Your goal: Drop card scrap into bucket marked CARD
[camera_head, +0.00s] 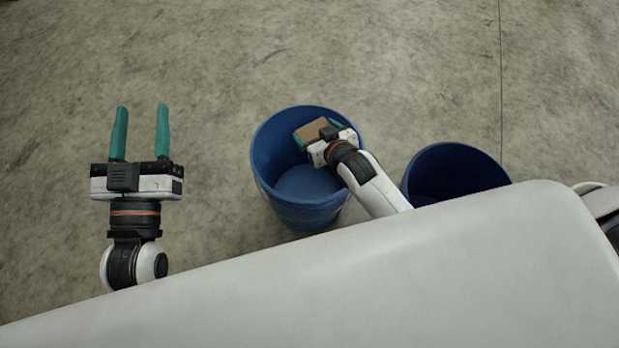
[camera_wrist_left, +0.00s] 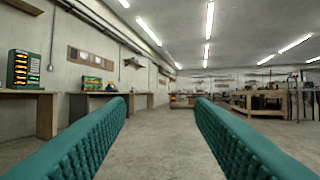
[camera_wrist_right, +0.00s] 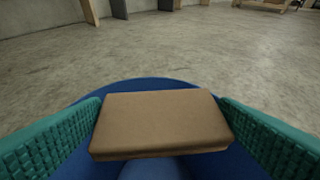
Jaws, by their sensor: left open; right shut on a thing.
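The card scrap is a flat brown block (camera_head: 313,130). My right gripper (camera_head: 317,132) is shut on it and holds it over the open mouth of the left blue bucket (camera_head: 311,212). In the right wrist view the card scrap (camera_wrist_right: 162,122) sits between both green fingers, with the blue bucket rim (camera_wrist_right: 150,82) behind and below it. A second blue bucket (camera_head: 455,165) stands to the right, partly hidden by my white body. No marking is readable on either bucket. My left gripper (camera_head: 141,125) is open and empty, well left of the buckets.
The concrete floor (camera_head: 220,60) is clear around the buckets and my left gripper. The left wrist view shows workbenches (camera_wrist_left: 95,100) along a wall and a wooden table (camera_wrist_left: 258,98) further off at right.

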